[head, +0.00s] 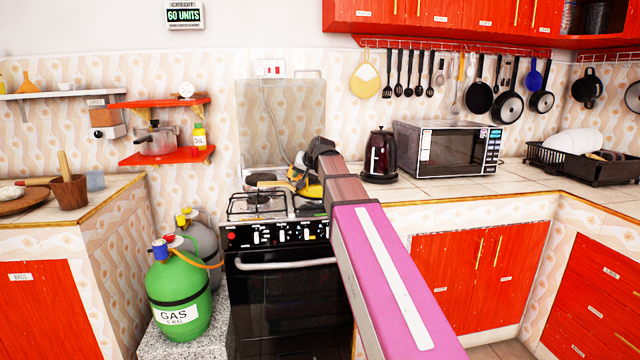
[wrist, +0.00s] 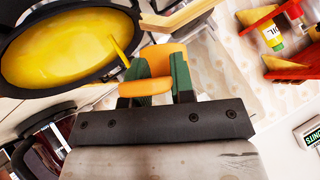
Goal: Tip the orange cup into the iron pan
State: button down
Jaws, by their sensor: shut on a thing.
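The orange cup (wrist: 168,58) is between the green fingertips of my gripper (wrist: 162,78) in the wrist view. My gripper is shut on it. The black iron pan (wrist: 50,88) fills the upper left of that view, with yellow contents (wrist: 65,45) spread over its inside. A thin yellow streak (wrist: 118,48) shows between the cup and the pan's inside. The cup is beside the pan's rim and looks tilted toward it. In the head view my gripper (head: 318,155) is over the stove, and my forearm hides part of it. The cup and pan are hard to tell apart there.
The black stove (head: 285,295) stands below, with an empty burner (head: 258,200) at left. A dark kettle (head: 380,155) and a microwave (head: 450,150) stand on the counter at right. A red shelf (head: 165,157) with a pot and bottle is at left. Gas cylinders (head: 178,290) stand beside the stove.

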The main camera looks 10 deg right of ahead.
jog(key=shift+d+f+m+y, duration=0.25)
jog(key=shift+d+f+y, duration=0.15)
jog(key=shift+d, duration=0.2)
jog(key=shift+d+f+m+y, duration=0.25)
jog(key=shift+d+f+y, duration=0.05)
jog(key=shift+d+y, duration=0.25)
dwell(0.4)
jog(key=shift+d+r+m+y, duration=0.2)
jog(key=shift+d+m+y, duration=0.2)
jog(key=shift+y, duration=0.25)
dwell(0.5)
jog(key=shift+d+r+m+t+y, duration=0.15)
jog(key=shift+m+t+y, duration=0.15)
jog(key=shift+y, duration=0.2)
jog(key=shift+w+y, duration=0.1)
jog(key=shift+y, duration=0.2)
jog(key=shift+d+r+m+t+y, duration=0.15)
jog(key=shift+d+m+t+y, duration=0.05)
jog(key=shift+m+y, duration=0.25)
jog(key=shift+d+r+m+t+y, duration=0.1)
jog(key=shift+d+m+t+y, duration=0.1)
jog(key=shift+m+y, duration=0.25)
